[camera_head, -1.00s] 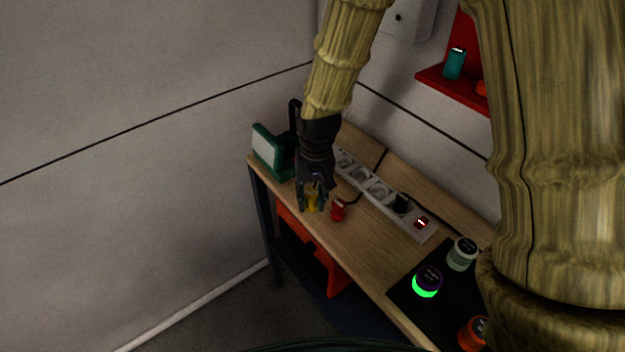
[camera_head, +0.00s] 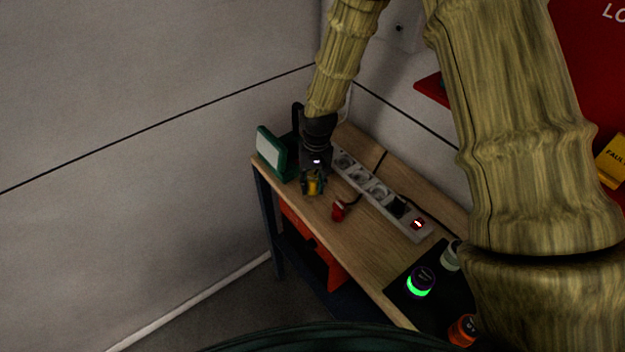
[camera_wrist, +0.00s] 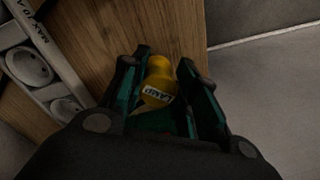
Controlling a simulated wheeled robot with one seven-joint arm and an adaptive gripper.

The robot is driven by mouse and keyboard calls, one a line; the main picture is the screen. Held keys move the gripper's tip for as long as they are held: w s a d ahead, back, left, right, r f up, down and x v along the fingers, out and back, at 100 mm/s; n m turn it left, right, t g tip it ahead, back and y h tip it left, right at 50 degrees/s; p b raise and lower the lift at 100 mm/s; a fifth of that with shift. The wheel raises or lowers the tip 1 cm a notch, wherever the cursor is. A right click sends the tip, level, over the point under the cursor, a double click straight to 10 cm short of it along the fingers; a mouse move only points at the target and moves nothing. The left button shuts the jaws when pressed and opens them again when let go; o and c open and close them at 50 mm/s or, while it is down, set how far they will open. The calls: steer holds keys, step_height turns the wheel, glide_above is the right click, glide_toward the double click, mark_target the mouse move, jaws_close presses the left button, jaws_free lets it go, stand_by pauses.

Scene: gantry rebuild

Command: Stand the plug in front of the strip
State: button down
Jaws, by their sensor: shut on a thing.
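The yellow plug (camera_wrist: 159,84), with a white label reading LAMP, sits between the fingers of my gripper (camera_wrist: 165,95) in the wrist view. My gripper (camera_head: 313,185) is shut on it, over the wooden bench, in front of the strip's far left end. The plug also shows in the head view (camera_head: 313,187); I cannot tell whether its base touches the wood. The white strip (camera_head: 380,192) has a row of round sockets, a black plug in one and a lit red switch at its right end. Its edge also shows in the wrist view (camera_wrist: 48,62).
A red plug-like piece (camera_head: 337,213) is on the bench (camera_head: 365,235), right of my gripper, near a dark cable. A green-framed panel (camera_head: 270,150) stands to the left. A dark mat (camera_head: 405,287) holds several round pieces at the right.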

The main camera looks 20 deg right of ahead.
mark_target(315, 180)
steer(key=shift+f, duration=0.25)
steer(key=shift+f, duration=0.15)
steer(key=c, duration=1.1)
jaws_free()
steer(key=shift+r, duration=0.2)
step_height(315, 180, up, 12)
steer(key=b, duration=0.4)
steer(key=shift+s+d+b, duration=0.15)
steer(key=shift+d+b, duration=0.2)
steer(key=shift+f, duration=0.1)
